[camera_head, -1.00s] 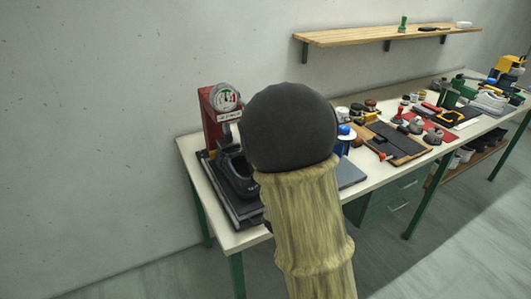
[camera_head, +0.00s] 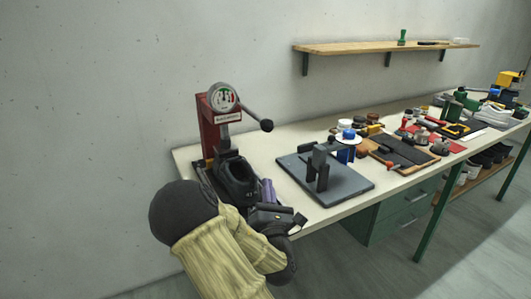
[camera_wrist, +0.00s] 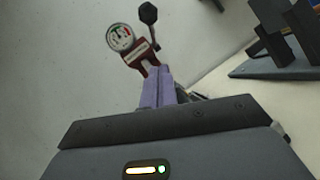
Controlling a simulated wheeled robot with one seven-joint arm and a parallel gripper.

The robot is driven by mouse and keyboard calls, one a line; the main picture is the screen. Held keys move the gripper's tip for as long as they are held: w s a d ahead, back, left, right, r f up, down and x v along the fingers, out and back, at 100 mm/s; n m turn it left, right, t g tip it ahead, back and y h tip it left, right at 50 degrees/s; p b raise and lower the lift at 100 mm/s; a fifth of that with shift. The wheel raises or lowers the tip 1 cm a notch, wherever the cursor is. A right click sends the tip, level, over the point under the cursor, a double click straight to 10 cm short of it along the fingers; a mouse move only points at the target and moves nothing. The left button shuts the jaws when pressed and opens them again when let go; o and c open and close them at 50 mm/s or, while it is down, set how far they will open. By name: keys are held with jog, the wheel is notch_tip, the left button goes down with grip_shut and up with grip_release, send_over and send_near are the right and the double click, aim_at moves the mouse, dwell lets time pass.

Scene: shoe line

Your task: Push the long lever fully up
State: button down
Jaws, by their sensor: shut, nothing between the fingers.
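The long lever (camera_head: 253,114) is a thin dark rod with a black ball knob. It sticks out to the right of the red press (camera_head: 207,129) and slopes slightly down to its knob. The press has a round dial gauge (camera_head: 223,97) at its top, and a black shoe (camera_head: 236,178) sits below. In the wrist view, the lever knob (camera_wrist: 148,13) shows beyond the fingers, beside the gauge (camera_wrist: 120,37). My gripper (camera_wrist: 157,74) has purple fingers, shut and empty. In the head view my gripper (camera_head: 267,184) is right of the shoe, below the knob and apart from it.
A dark plate with upright blocks (camera_head: 330,184) stands on the bench right of the press. Further right are tools, a brown-framed dark board (camera_head: 400,152) and shoes. A wooden shelf (camera_head: 350,47) hangs on the wall. The air around the knob looks clear.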

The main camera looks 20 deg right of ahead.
jog(key=shift+a+r+n+t+y, duration=0.1)
jog(key=shift+a+n+t+y, duration=0.1)
jog(key=shift+n+t+y, duration=0.15)
jog(key=s+d+r+p+x, duration=0.1)
jog(key=r+p+x, duration=0.1)
jog(key=x, duration=1)
jog(key=shift+w+d+r+p, duration=0.15)
jog(key=shift+w+r+p, duration=0.05)
jog(key=shift+p, duration=0.2)
jog(key=shift+r, duration=0.2)
